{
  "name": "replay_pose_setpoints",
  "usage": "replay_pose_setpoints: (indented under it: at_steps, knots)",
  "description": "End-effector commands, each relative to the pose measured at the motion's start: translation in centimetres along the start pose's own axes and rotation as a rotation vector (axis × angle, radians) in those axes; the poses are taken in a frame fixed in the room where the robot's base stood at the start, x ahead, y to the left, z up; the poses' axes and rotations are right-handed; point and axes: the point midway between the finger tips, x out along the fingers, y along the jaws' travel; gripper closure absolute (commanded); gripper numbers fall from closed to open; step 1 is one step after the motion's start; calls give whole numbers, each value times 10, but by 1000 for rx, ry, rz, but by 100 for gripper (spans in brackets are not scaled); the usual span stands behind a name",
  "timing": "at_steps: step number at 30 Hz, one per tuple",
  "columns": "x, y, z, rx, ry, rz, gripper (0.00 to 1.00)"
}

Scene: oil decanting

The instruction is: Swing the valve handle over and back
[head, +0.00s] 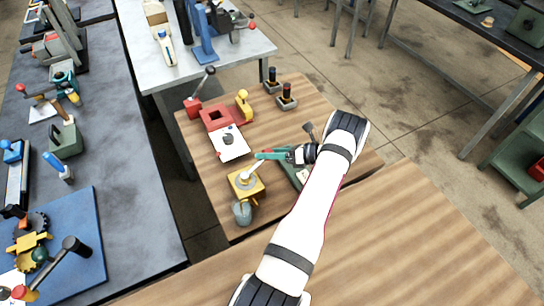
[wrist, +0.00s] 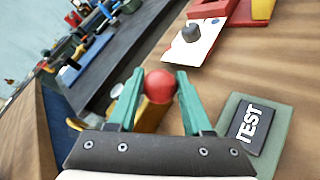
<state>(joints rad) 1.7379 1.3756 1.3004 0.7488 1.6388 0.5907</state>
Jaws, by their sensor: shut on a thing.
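A yellow box-shaped valve unit (head: 246,184) stands on the wooden table, with a pale handle (head: 253,170) rising from its top. A clear jar (head: 241,212) stands beside it, by its spout. My gripper (head: 264,156) reaches over the unit at the handle's upper end. In the wrist view my gripper's teal fingers (wrist: 159,90) are closed on the handle's red ball knob (wrist: 160,86). Part of the yellow unit (wrist: 150,116) shows behind the left finger. The fingers hide the knob in the head view.
A white card with a dark knob (head: 231,148) and a red box (head: 216,118) lie behind the unit. A green block marked TEST (wrist: 269,122) is close on the right. Bare wood lies in front on the right.

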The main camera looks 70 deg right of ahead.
Motion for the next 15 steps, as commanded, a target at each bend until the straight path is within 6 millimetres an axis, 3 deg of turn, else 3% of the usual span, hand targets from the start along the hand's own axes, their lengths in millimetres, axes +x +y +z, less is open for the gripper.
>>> replay_pose_setpoints:
  at_steps: [8, 15]
  knots:
    - [23, -5, 11, -85, 143, 202, 100]
    - [43, -3, 20, -81, 138, 196, 100]
